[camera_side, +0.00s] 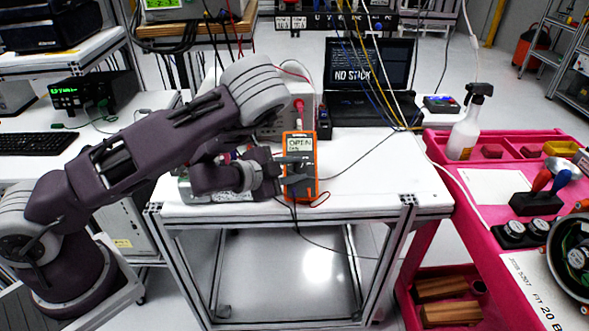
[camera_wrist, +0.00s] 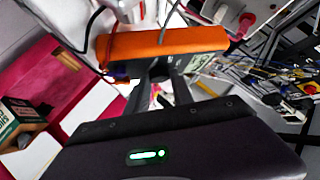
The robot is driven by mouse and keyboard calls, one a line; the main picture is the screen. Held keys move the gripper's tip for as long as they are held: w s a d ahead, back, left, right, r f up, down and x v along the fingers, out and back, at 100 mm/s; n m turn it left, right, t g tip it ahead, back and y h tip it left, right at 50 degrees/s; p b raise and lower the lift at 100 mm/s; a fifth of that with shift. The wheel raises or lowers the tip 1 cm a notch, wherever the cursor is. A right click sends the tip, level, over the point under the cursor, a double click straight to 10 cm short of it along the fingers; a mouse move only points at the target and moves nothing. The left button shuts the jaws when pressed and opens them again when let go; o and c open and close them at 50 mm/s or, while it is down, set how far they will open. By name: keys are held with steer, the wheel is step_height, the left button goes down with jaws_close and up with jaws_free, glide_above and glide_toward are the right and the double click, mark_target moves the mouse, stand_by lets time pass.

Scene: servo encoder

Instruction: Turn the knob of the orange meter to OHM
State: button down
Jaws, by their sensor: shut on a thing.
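The orange meter (camera_side: 301,140) stands upright on the white table, its face toward the side camera. Its screen at the top reads OPEN, with a smaller second line I cannot make out. My gripper (camera_side: 295,172) reaches in from the left across the middle of the meter's face and is shut at its knob. The fingers hide the knob and its dial marks, so I cannot tell its setting. In the wrist view the orange edge of the meter (camera_wrist: 150,43) lies just beyond my fingers (camera_wrist: 158,78).
A laptop (camera_side: 370,80) showing NO STOCK stands behind the meter. Thin leads run over the white table (camera_side: 375,185), which is clear to the meter's right. A pink cart (camera_side: 440,160) with a spray bottle (camera_side: 468,125) and tools stands at the right.

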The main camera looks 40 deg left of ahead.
steer(key=c, duration=1.1)
jaws_free()
steer(key=shift+s+r, duration=0.1)
steer(key=shift+s, duration=0.2)
steer(key=shift+s+a+r, duration=0.2)
steer(key=shift+s+r, duration=0.85)
steer(key=shift+r, duration=0.05)
step_height(320, 180, up, 6)
steer(key=shift+f, duration=0.1)
